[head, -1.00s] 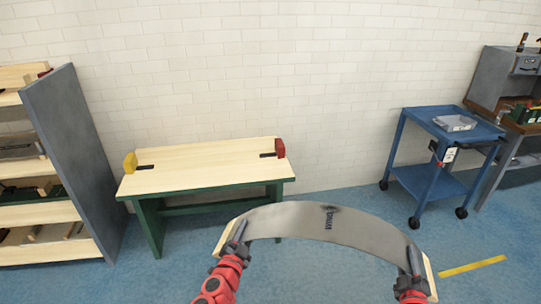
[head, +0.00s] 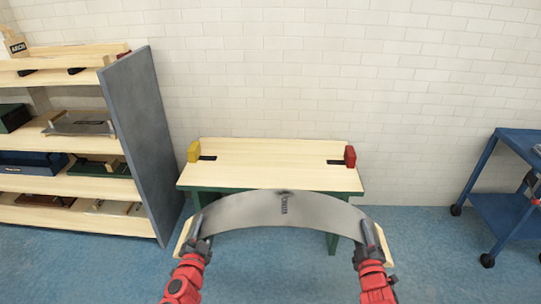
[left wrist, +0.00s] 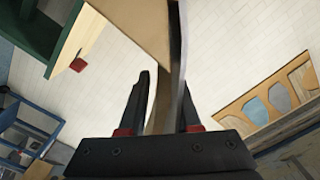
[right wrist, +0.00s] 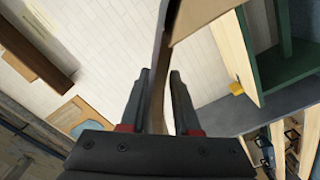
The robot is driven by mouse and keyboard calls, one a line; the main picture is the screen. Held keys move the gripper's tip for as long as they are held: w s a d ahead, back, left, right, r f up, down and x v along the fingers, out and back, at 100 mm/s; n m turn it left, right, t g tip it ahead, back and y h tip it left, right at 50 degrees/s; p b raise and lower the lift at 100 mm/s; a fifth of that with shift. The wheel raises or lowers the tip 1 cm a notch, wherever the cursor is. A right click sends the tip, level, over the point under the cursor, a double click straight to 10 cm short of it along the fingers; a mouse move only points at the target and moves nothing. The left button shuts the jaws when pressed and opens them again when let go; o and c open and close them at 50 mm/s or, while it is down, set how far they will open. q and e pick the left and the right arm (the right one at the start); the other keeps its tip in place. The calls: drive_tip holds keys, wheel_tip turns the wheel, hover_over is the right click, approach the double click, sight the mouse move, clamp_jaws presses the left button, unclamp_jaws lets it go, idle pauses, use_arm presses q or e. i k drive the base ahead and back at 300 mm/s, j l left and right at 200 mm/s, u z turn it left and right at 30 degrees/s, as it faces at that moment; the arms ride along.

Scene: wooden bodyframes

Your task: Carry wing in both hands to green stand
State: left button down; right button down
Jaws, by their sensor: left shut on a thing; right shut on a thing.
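The wing (head: 270,209) is a grey curved panel with dark lettering and pale wooden ends, held level in front of me in the head view. My left gripper (head: 199,246) is shut on its left end and my right gripper (head: 371,240) is shut on its right end. Each wrist view shows the panel's edge between the fingers, in the left wrist view (left wrist: 160,118) and the right wrist view (right wrist: 157,110). The green stand (head: 270,178) has a pale wooden top, with a yellow block (head: 194,152) at left and a red block (head: 350,157) at right. It stands beyond the wing, which hides part of its front.
A shelf unit with a grey side panel (head: 140,140) stands close to the stand's left. A blue cart (head: 510,190) is at the far right. A white brick wall (head: 300,80) is behind the stand. Blue floor between stand and cart is clear.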

sight(272, 160)
drive_tip(key=i+j, duration=0.15)
drive_tip(key=i, duration=0.7)
drive_tip(key=i+j, duration=0.1)
drive_tip(key=i, duration=0.75)
drive_tip(key=i+j, duration=0.15)
drive_tip(key=i, duration=0.7)
